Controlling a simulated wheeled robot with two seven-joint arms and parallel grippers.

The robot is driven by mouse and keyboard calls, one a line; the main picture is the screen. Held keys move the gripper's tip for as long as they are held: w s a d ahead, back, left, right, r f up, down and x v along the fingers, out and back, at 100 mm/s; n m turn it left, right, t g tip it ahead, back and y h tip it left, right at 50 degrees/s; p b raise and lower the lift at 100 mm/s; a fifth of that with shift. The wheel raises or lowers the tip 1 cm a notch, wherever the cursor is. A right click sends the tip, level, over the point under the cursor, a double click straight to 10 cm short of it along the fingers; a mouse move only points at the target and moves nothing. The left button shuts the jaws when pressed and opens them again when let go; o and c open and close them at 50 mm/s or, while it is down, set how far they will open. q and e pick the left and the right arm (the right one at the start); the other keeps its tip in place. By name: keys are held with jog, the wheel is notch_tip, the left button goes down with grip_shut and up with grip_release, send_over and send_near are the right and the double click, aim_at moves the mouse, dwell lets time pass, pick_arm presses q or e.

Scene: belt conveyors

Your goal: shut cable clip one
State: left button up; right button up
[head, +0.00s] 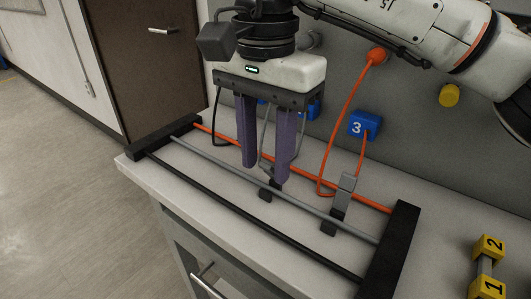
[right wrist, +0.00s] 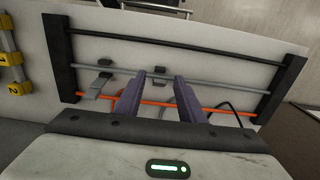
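My right gripper (head: 264,174) points down over the rack, its two purple fingers apart with a gap between them. In the right wrist view the fingers (right wrist: 160,97) also stand apart. A clip with a dark base (head: 265,193) sits on the grey rod below the fingertips; its upper part is mostly hidden by a finger. It also shows in the right wrist view (right wrist: 161,75), beyond the gap. A second clip with a grey lever (head: 345,186) stands to the right on the grey rod. I cannot tell which is clip one. My left gripper is not in view.
The rack has black end bars (head: 395,250) and orange, grey and black rods. An orange cable (head: 331,145) hangs by the right clip. A blue block marked 3 (head: 365,125) is on the back wall. Yellow blocks marked 2 (head: 489,247) and 1 (head: 488,289) stand at right.

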grip_shut()
